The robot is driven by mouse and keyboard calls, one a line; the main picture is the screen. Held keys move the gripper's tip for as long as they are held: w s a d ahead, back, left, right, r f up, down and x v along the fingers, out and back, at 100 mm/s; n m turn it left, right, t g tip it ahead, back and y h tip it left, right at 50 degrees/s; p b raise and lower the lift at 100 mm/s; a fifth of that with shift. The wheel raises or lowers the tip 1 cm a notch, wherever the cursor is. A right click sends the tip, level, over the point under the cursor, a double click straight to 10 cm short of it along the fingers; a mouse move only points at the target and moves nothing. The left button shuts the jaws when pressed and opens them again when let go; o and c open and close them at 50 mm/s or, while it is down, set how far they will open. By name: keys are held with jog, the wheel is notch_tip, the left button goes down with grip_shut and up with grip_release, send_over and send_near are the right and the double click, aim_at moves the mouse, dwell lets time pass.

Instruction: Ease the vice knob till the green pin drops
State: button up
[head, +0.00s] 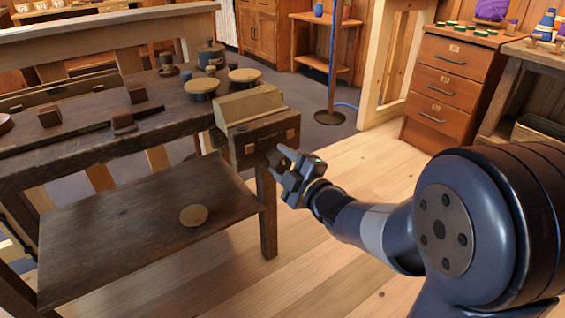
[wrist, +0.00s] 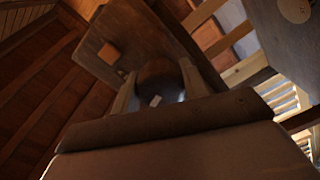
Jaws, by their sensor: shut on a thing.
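The wooden vice (head: 262,140) is at the right end of the workbench, with a pale block along its top and small orange squares on its front face. Its dark round knob (head: 276,160) sticks out from that face and is partly hidden by my gripper. My gripper (head: 283,165) reaches it from the right. In the wrist view, my gripper (wrist: 158,90) has one finger on each side of the knob (wrist: 157,74) and is shut on it. The vice face (wrist: 135,38) lies behind the knob. I cannot make out a green pin in either view.
The dark workbench (head: 70,150) holds lidded pots (head: 202,87) and small blocks. A drawer cabinet (head: 450,85) stands at the back right. The floor (head: 335,180) between is clear.

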jog(key=shift+r, duration=0.15)
jog(key=o, duration=1)
jog(key=shift+w, duration=0.1)
jog(key=p+v, duration=0.2)
jog(key=v, duration=0.9)
jog(key=shift+p, duration=0.4)
jog(key=shift+w+a, duration=0.1)
